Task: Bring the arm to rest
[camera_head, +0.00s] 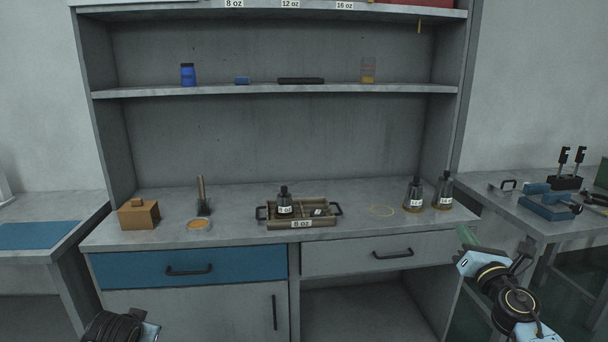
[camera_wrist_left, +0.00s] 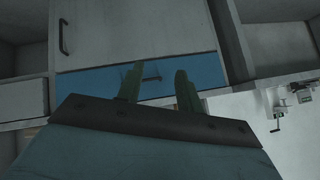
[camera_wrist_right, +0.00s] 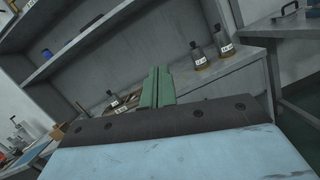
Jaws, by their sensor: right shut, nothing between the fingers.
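My right gripper (camera_head: 467,237) is raised at the right of the head view, in front of the counter's right end. Its green fingers are together and empty in the right wrist view (camera_wrist_right: 158,88).
A side table (camera_head: 515,205) with tools stands at right. Space before the drawers looks clear.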

